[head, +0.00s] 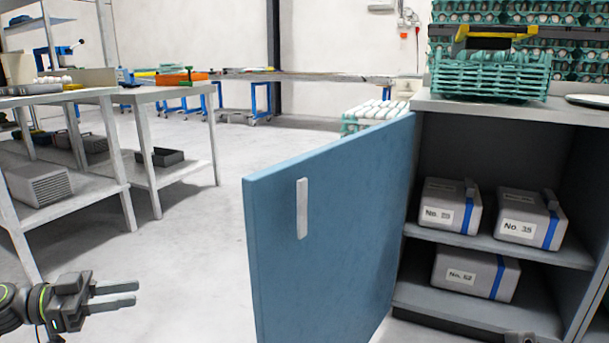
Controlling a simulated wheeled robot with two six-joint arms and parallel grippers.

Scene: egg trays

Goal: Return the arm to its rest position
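My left gripper (136,293) is at the lower left of the head view, with its fingers pointing right. A gap shows between the fingers and nothing is in it. It is in free space over the floor, apart from the blue cabinet door (330,230). My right gripper's fingers do not show. A small grey part at the bottom edge, in front of the cabinet, is too cut off to tell.
The blue door stands open beside a grey cabinet (425,101) holding grey boxes labelled No. on two shelves. Green egg trays (488,78) stand on and behind its top. Grey tables (145,95) are at the left. Floor between is clear.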

